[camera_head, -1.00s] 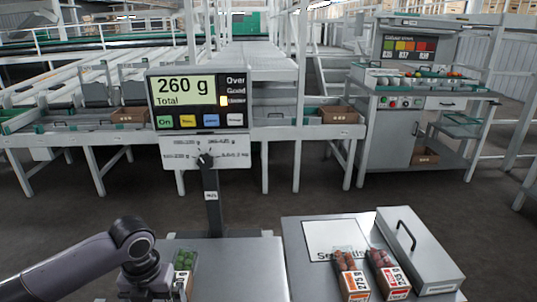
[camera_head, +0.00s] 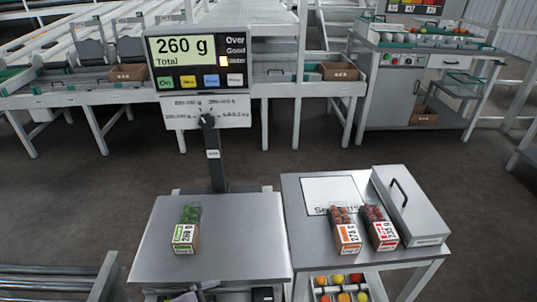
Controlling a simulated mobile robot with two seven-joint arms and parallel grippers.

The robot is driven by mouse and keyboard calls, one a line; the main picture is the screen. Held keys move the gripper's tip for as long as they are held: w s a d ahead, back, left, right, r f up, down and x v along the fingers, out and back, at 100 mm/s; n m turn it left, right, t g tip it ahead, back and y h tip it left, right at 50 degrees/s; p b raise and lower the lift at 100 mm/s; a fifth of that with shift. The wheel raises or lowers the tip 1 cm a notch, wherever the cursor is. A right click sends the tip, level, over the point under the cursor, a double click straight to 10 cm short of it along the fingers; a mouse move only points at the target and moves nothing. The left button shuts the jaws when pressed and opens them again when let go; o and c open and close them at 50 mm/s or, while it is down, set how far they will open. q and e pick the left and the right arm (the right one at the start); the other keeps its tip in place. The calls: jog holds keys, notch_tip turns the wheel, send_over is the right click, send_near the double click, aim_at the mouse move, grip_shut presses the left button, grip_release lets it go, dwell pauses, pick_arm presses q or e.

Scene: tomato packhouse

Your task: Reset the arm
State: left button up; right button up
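Neither of my arms shows clearly, and no gripper can be made out. A pack of green tomatoes (camera_head: 190,214) with a green-and-white label stands on the bare metal scale plate (camera_head: 235,240). The scale display (camera_head: 198,62) reads 260 g Total. On the table to the right, a pack with an orange label (camera_head: 347,232) and a pack of dark red tomatoes with a red label (camera_head: 381,228) stand side by side. Nothing is holding the packs.
A grey metal box with a handle (camera_head: 408,205) stands right of the packs. A white printed sheet (camera_head: 330,192) lies behind them. A tray of coloured tomatoes (camera_head: 340,284) sits low at the front. A sorting station (camera_head: 405,85) stands at the back right. Dark floor lies between.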

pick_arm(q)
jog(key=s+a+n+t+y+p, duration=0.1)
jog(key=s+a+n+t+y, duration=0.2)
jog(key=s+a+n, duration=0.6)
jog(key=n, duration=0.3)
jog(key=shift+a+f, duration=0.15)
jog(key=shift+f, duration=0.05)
